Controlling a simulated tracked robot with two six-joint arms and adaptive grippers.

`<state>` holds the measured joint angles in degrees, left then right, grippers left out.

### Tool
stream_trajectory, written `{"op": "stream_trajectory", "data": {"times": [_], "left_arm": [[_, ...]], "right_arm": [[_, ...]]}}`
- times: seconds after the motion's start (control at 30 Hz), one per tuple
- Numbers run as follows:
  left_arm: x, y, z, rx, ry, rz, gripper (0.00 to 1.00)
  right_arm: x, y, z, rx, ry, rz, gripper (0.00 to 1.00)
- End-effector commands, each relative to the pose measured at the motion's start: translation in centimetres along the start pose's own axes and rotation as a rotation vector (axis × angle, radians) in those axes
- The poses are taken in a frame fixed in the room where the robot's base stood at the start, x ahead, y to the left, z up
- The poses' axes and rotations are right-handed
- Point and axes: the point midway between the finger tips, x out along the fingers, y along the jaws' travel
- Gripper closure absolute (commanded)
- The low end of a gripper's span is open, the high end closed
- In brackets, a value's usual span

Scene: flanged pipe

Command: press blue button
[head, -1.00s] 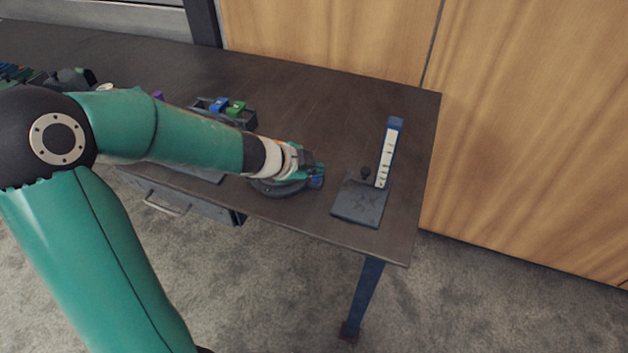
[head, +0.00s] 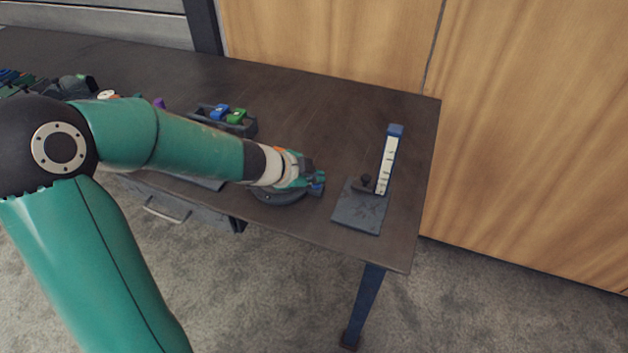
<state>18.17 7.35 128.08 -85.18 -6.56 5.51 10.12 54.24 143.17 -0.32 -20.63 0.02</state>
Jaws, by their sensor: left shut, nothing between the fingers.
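My left arm reaches across the table from the left. Its gripper (head: 313,180) is shut and empty, low over a dark round base (head: 277,195) near the table's front edge. A blue block-like piece (head: 219,112) and a green one (head: 236,117) sit in a dark tray (head: 249,128) behind my arm. I cannot tell whether that blue piece is the button. My right gripper is not in view.
Several small items lie at the far left. The table (head: 320,110) is clear at the back; wooden panels (head: 530,120) rise behind it.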

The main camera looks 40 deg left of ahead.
Motion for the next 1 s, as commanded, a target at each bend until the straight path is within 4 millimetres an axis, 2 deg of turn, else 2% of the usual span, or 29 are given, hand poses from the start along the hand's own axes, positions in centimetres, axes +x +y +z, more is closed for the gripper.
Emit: {"op": "stream_trajectory", "data": {"times": [1.0], "left_arm": [[0.49,0.33,0.47,-0.001,-0.002,0.001,1.0]], "right_arm": [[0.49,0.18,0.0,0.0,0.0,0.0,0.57]]}}
